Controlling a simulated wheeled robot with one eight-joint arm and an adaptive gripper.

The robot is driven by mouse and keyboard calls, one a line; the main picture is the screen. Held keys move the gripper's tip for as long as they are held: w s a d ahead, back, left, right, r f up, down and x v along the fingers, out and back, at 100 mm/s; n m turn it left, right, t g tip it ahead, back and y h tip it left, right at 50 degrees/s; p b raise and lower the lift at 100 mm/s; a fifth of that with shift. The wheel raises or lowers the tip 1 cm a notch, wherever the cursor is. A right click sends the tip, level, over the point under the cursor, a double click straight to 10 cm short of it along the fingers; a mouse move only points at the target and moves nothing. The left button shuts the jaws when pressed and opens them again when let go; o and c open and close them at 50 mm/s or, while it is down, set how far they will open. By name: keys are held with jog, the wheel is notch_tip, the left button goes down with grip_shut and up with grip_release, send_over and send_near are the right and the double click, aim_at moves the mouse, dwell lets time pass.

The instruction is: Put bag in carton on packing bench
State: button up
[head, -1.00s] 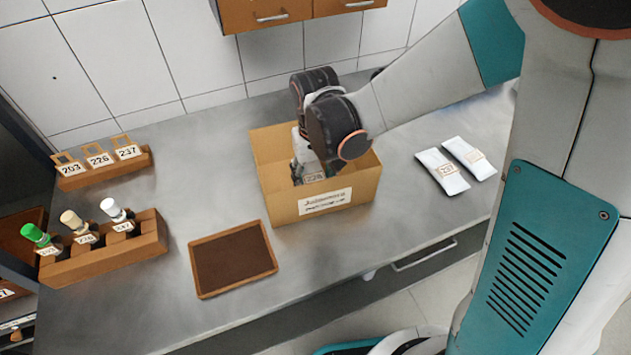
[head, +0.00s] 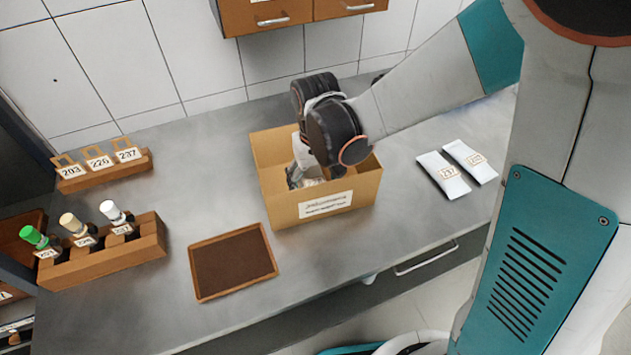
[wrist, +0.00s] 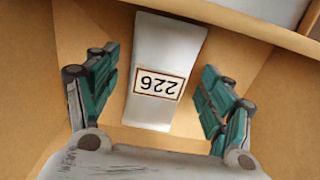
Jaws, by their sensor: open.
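The carton (head: 283,213) stands open on the packing bench, with a white label on its front wall. My gripper (head: 303,180) reaches down into it from above. In the wrist view my gripper (wrist: 158,110) has its two fingers spread wide. A white bag (wrist: 168,50) labelled 226 lies between the fingers, inside the carton, with a visible gap on each side. In the head view the bag is mostly hidden by my arm and the carton wall.
Two white bags (head: 445,177) lie on the bench right of the carton. A brown tray (head: 193,272) lies in front of it. A bottle rack (head: 150,243) and a tag rack (head: 135,165) stand at the left. Drawers (head: 290,15) hang above the back. Bare bench lies between the racks and carton.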

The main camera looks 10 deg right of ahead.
notch_tip(320, 180, up, 12)
jog(key=p, duration=0.8)
jog(key=shift+p, duration=0.35)
